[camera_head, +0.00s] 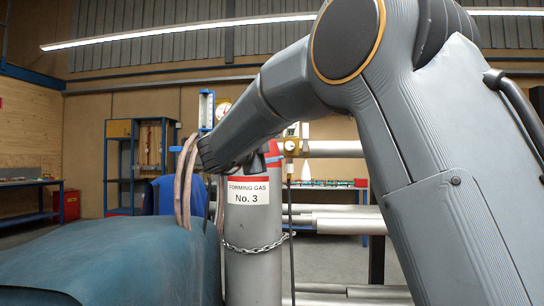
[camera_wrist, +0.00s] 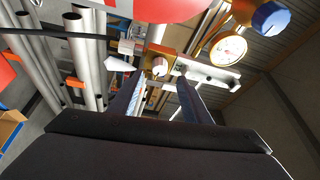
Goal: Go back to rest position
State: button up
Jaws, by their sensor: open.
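My gripper (camera_wrist: 160,92) shows in the wrist view with its two dark fingers apart, and nothing is visibly held. A brass fitting with a pale round knob (camera_wrist: 160,66) lies beyond the fingertips; I cannot tell how far. In the head view my grey arm reaches across from the right, and its wrist end is over the top of the grey gas cylinder (camera_head: 253,245), labelled "FORMING GAS No. 3". The fingers are not clearly visible there. A round gauge (camera_head: 223,109) shows behind my arm and a brass-rimmed gauge (camera_wrist: 228,48) in the wrist view.
A chain (camera_head: 255,249) wraps the cylinder. Pinkish hoses (camera_head: 183,190) rise beside my wrist. A blue-green rounded surface (camera_head: 110,262) fills the lower left. Silver pipes (camera_head: 340,222) lie behind the cylinder. A blue shelf rack (camera_head: 121,165) stands further back.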

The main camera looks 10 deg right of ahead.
jog(key=a+f+n+t+y+p, duration=0.1)
jog(key=a+f+n+y+p, duration=0.15)
jog(key=f+n+y, duration=0.95)
jog(key=s+a+f+n+g+y+p, duration=0.1)
jog(key=s+f+n+g, duration=0.15)
jog(key=s+f, duration=0.4)
jog(key=s+f+n+g, duration=0.2)
jog(key=s+f+n, duration=0.2)
jog(key=f, duration=0.6)
jog(key=s+d+f+n+g, duration=0.2)
jog(key=s+f, duration=0.3)
jog(key=s, duration=0.6)
jog(key=s+d+f+n+g+p, duration=0.1)
jog(key=s+f+g, duration=0.4)
jog(key=s, duration=0.6)
jog(key=s+d+f+n+g+p, duration=0.1)
jog(key=s+d+f+n+g, duration=0.2)
jog(key=s+f, duration=0.3)
jog(key=s+d+g, duration=0.1)
jog(key=s, duration=0.4)
jog(key=shift+d+f+h, duration=0.25)
jog(key=shift+d+h, duration=0.05)
jog(key=shift+w, duration=0.1)
